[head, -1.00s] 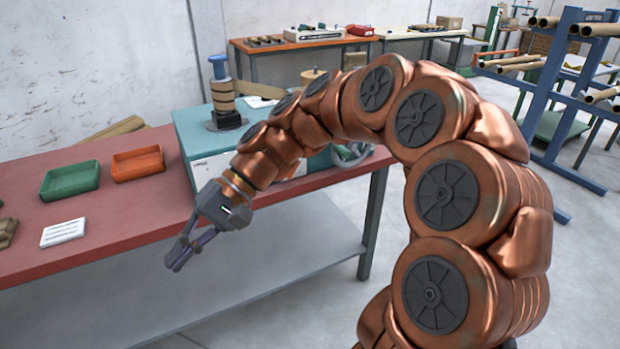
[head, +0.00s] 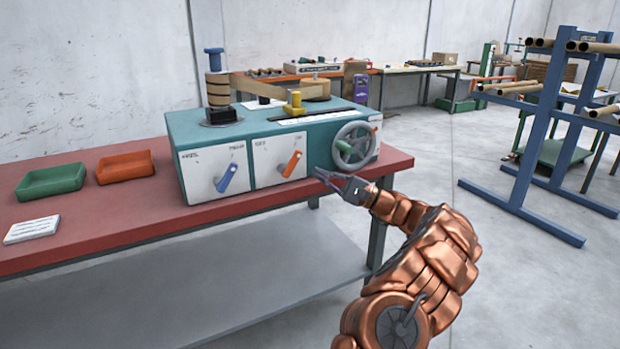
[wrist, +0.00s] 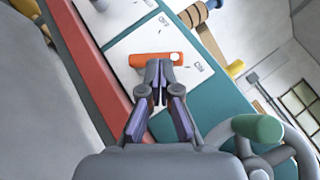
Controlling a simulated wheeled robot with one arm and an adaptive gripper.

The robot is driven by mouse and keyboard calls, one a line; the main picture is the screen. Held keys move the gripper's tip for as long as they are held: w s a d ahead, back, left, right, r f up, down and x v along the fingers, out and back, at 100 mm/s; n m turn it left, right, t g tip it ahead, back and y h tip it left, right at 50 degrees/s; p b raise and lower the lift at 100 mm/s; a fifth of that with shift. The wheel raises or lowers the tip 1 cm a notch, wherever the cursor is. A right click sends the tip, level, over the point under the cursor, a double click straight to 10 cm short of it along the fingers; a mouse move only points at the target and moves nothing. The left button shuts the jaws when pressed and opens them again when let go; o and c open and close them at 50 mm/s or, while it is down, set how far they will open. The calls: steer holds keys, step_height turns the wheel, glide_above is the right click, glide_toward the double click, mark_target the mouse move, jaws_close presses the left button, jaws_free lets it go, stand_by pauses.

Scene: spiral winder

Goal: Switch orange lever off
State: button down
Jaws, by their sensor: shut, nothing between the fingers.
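The orange lever (head: 291,163) is on the white front panel of the teal machine (head: 270,130). In the head view it tilts up and to the right. In the wrist view the lever (wrist: 150,60) has its white-marked end toward the ON label, with the OFF label on the other side. My gripper (head: 318,173) is shut and empty, in front of the machine between the orange lever and the handwheel. In the wrist view my gripper (wrist: 159,72) overlaps the lever's lower edge; I cannot tell whether they touch.
A handwheel (head: 340,150) with a green knob (wrist: 257,128) stands close to the right of my gripper. A blue lever (head: 227,178) is on the left panel. Green (head: 50,180) and orange (head: 125,167) trays sit left on the red table (head: 100,225). The floor in front is clear.

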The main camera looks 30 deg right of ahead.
mark_target(292, 164)
steer(key=s+d+f+m+t+h+b, duration=0.1)
steer(key=s+d+f+m+t+h, duration=0.1)
steer(key=d+f, duration=0.3)
steer(key=d, duration=0.3)
steer(key=shift+s+d+t+h, duration=0.15)
steer(key=shift+d+t+h, duration=0.05)
steer(key=shift+t+h, duration=0.2)
steer(key=shift+s+a+r+b+x, duration=0.25)
steer(key=shift+b+x, duration=0.25)
steer(key=shift+x, duration=1.65)
steer(key=shift+s+a+r+b+x, duration=0.15)
steer(key=shift+s+a+b+x, duration=0.3)
steer(key=shift+x, duration=1.7)
steer(key=shift+s+a+r+b+x, duration=0.2)
steer(key=shift+b+x, duration=0.3)
steer(key=shift+x, duration=1.65)
steer(key=shift+a, duration=0.1)
